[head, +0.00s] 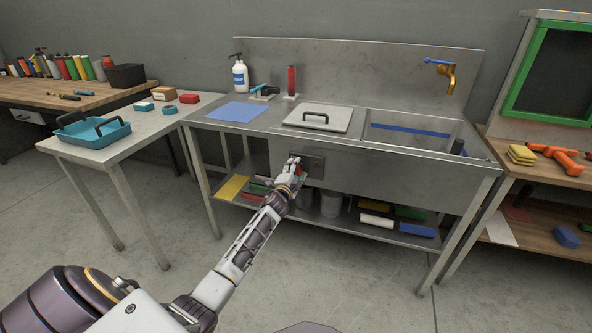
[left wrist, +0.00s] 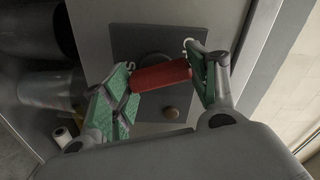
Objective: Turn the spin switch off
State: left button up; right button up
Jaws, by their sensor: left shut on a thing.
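The spin switch is a red bar-shaped handle (left wrist: 160,76) on a dark square plate (left wrist: 125,45) on the sink unit's front. My right gripper is not in view.
The steel sink unit (head: 400,180) carries a lidded grey panel (head: 317,117), a soap bottle (head: 240,76) and a blue mat (head: 236,111). A brass tap (head: 449,77) is on the backboard. A lower shelf holds several items. A side table (head: 150,125) stands left.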

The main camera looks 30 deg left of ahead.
pick_arm(q)
jog(key=shift+d+m, duration=0.1)
jog(key=shift+m, duration=1.9)
jog(key=o, duration=1)
jog(key=shift+v, duration=5.95)
jog(key=shift+s+f, duration=0.1)
